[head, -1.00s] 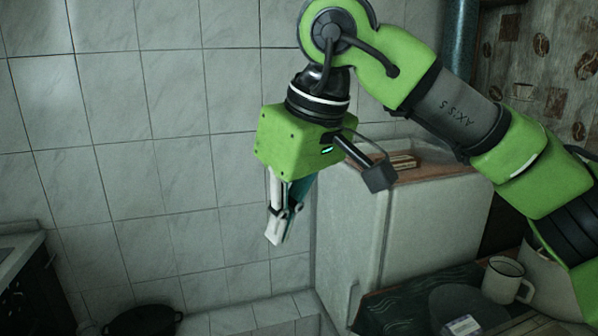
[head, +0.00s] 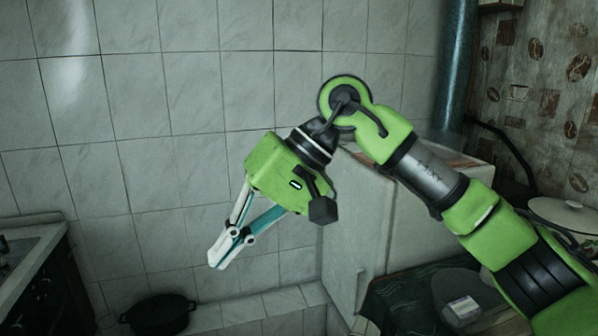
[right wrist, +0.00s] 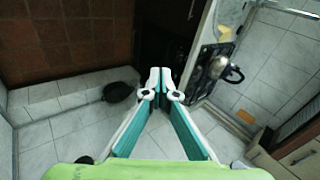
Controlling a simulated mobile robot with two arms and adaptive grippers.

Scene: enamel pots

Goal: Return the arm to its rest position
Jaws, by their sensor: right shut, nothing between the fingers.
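My right arm comes in from the right in the head view, bent at a raised elbow. Its right gripper (head: 217,262) points down and to the left, in front of the tiled wall. The fingers are together with nothing between them. The right wrist view also shows the closed fingertips (right wrist: 160,75), with floor and furniture beyond. My left gripper is in neither view.
A dark pot (head: 158,314) stands low by the wall at bottom left, right of a stove (head: 40,285). A white cabinet (head: 350,220) stands behind the arm.

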